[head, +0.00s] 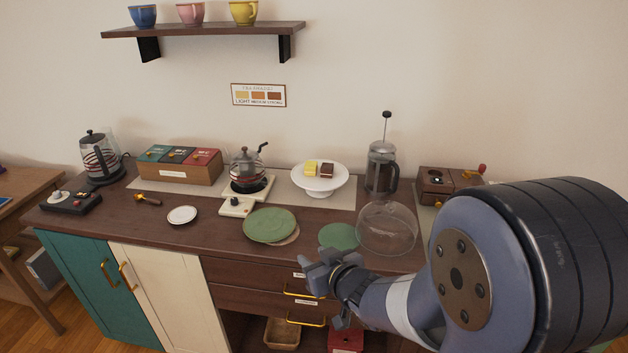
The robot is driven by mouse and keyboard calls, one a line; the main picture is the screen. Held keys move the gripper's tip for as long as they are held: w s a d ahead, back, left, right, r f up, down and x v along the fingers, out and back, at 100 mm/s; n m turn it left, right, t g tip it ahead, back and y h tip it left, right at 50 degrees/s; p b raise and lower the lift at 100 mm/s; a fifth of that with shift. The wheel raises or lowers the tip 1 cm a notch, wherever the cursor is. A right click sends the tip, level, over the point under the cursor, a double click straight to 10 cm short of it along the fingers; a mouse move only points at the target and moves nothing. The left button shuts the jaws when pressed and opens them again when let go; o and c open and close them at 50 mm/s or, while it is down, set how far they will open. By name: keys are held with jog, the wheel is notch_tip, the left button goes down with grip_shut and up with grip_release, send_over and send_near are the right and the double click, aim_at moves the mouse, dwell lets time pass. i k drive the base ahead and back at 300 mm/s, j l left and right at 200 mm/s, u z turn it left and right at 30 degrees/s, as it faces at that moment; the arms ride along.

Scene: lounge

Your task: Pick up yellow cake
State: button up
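A small yellow cake (311,168) sits on a white cake stand (320,188) toward the back of the dark wooden counter. A brown cake (327,170) stands right beside it on the same stand. My gripper (312,268) is at the counter's front edge, in front of the drawers, well apart from the cakes and nearer to me. Its fingers are small in the picture, and I cannot tell whether they are open or shut. I see nothing held in it.
A French press (382,170) stands right of the stand, a glass teapot (245,170) left. A shelf with cups (205,30) hangs above.

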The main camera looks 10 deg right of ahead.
aim_at(311, 167)
jog(key=k+z, duration=0.15)
jog(key=z, duration=0.95)
jog(key=i+j, duration=0.1)
jog(key=j, duration=0.4)
jog(key=i+j+z, duration=0.1)
jog(key=j, duration=0.4)
jog(key=i+j, duration=0.15)
jog(key=j, duration=0.35)
jog(key=i+j, duration=0.1)
jog(key=j, duration=0.4)
jog(key=i+j+z, duration=0.1)
jog(key=j, duration=0.4)
